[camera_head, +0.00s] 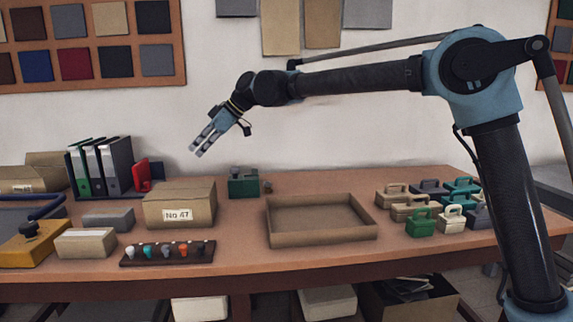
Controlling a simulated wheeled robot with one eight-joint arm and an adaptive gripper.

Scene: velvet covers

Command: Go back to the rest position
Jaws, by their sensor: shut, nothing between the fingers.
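My gripper (199,148) is at the end of my arm, which reaches across the picture from the right. It hangs in the air above the table, in front of the pale wall, and points down and to the left. Its fingers are shut with nothing between them. It touches nothing. The wooden table (300,262) lies well below it.
An empty brown tray (320,238) lies mid-table. A cardboard box marked No 47 (180,204) and binders (110,168) stand to the left. Several small handled blocks (421,222) are grouped at the right. A rack of coloured knobs (168,253) lies near the front edge.

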